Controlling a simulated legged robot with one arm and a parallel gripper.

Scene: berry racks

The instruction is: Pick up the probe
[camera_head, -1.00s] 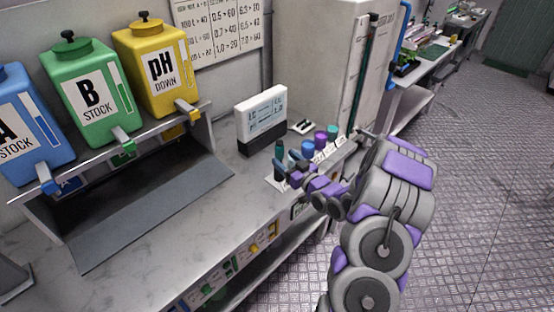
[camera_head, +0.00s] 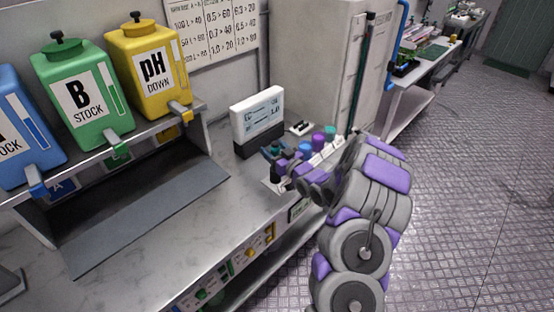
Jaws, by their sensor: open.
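The probe (camera_head: 275,174), a slim dark upright stick, stands on a small white base on the counter, in front of the meter with the grey screen. My gripper (camera_head: 270,154) is at its upper part, with the jaws open. The fingers and wrist cover much of the probe, and I cannot tell whether they touch it.
The white meter (camera_head: 257,113) on its dark base stands just behind. Bottles with blue, purple and teal caps (camera_head: 318,138) stand close to the right of my gripper. A shelf with blue, green (camera_head: 83,95) and yellow (camera_head: 147,68) tanks is at left.

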